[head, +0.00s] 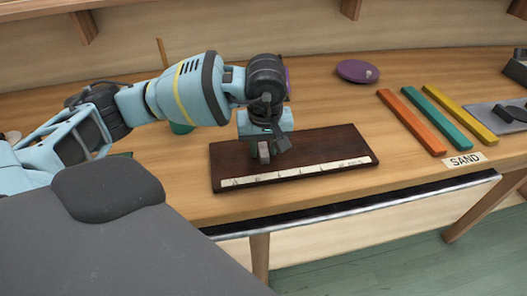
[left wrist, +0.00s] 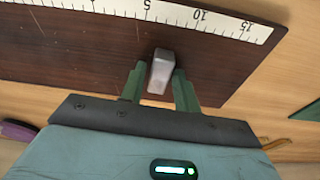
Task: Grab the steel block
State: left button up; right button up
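The steel block (head: 264,152) is a small grey bar at the dark wooden board (head: 320,148), left of the board's middle. It also shows in the left wrist view (left wrist: 161,70), between two green fingers. My left gripper (head: 263,148) points down over the board. My right gripper is not in view.
A white ruler strip (head: 300,172) runs along the board's front edge. Orange (head: 412,121), teal (head: 443,117) and yellow (head: 461,113) bars lie to the right, near a SAND label (head: 465,160). A purple lid (head: 356,71) lies behind. The table between board and bars is clear.

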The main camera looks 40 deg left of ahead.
aim_at(264, 147)
pick_arm(q)
grip_shut()
jog(key=shift+r, duration=0.15)
jog(key=shift+w+r, duration=0.1)
jog(key=shift+r, duration=0.4)
notch_tip(264, 147, up, 2)
jog(key=shift+r, duration=0.1)
jog(key=s+d, duration=0.3)
jog(key=s, duration=0.4)
jog(key=s+d+r+b, duration=0.1)
jog(key=s+d, duration=0.2)
jog(key=s, duration=0.4)
jog(key=shift+s+d+r, duration=0.3)
jog(key=shift+s+d, duration=0.05)
